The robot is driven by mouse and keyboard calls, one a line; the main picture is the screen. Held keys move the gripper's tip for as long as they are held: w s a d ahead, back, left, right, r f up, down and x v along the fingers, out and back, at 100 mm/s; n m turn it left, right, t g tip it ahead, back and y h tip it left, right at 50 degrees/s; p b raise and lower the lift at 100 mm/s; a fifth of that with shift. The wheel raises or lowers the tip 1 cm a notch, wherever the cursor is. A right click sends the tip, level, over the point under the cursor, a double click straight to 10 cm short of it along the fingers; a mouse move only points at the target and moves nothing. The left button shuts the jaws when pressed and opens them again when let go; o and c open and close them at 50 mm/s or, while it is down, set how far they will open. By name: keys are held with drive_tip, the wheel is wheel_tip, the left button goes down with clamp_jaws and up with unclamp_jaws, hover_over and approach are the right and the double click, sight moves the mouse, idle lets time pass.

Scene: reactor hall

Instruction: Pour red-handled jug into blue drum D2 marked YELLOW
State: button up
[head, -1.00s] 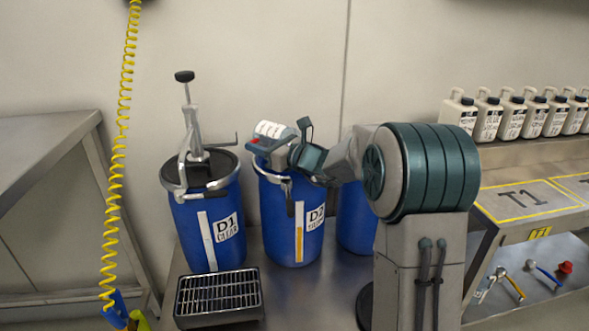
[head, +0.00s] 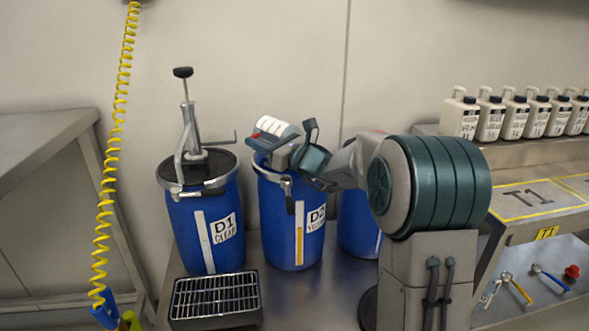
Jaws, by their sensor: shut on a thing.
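Blue drum D2 (head: 276,232) stands upright in the middle of three blue drums. Its white label (head: 316,218) reads D2, with small blurred lettering below, beside a partly yellow vertical strip. My gripper (head: 268,138) is over the drum's open top, near its rim, at the end of my arm reaching in from the right. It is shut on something. I cannot see whether any liquid is flowing.
Drum D1 (head: 193,247), with a hand pump (head: 190,135), stands close on the left. A third blue drum (head: 357,225) is partly behind my arm. A grated tray (head: 215,297) is in front of D1. Several white bottles (head: 490,120) line the right shelf above bench T1 (head: 530,197).

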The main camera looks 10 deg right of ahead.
sight(269, 126)
drive_tip(key=shift+s+d+r+t+y+b, duration=0.15)
drive_tip(key=shift+r+t+y+b, duration=0.2)
drive_tip(key=shift+b, duration=0.5)
drive_tip(key=shift+s+d+r+t+y+b, duration=0.15)
drive_tip(key=shift+r+t+y+b, duration=0.2)
drive_tip(key=shift+b, duration=0.45)
drive_tip(key=shift+s+b, duration=0.1)
drive_tip(key=shift+b, duration=0.85)
drive_tip(key=r, duration=0.1)
drive_tip(key=r+t+y, duration=0.1)
drive_tip(key=s+d+t+y, duration=0.1)
drive_tip(key=shift+r, duration=0.4)
drive_tip(key=r, duration=0.1)
drive_tip(key=r+t+y, duration=0.1)
drive_tip(key=r, duration=0.1)
drive_tip(key=shift+s+d+r+t+y, duration=0.25)
drive_tip(key=shift+s+d+t+y, duration=0.05)
drive_tip(key=shift+s+d, duration=0.1)
